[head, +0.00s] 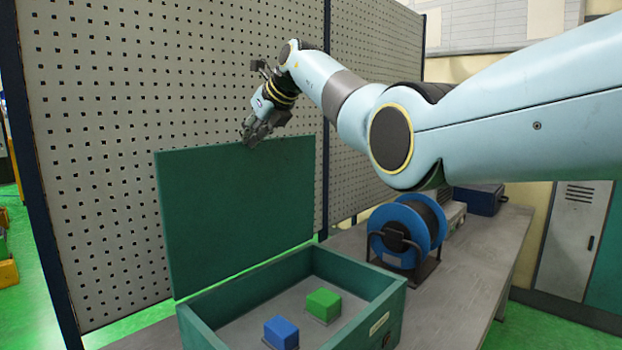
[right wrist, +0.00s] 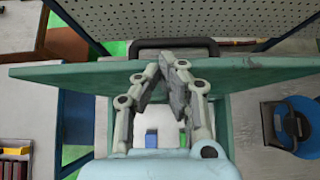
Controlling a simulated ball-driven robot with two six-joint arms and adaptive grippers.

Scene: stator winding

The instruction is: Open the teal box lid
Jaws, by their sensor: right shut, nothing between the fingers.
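The teal box (head: 365,325) stands on the table with its lid (head: 235,215) raised upright at the back left. A blue block (head: 281,332) and a green block (head: 323,304) lie inside the box. My right gripper (head: 252,140) is shut and empty at the lid's top edge; whether it touches the lid is not clear. In the right wrist view the shut fingers (right wrist: 172,75) lie over the lid's edge (right wrist: 255,68), with the blocks partly showing below. My left gripper is in neither view.
A blue cable spool (head: 402,232) on a black stand sits on the grey table (head: 455,300) right of the box. A perforated panel (head: 120,90) stands behind the lid. A dark blue case (head: 478,198) is farther back on the table.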

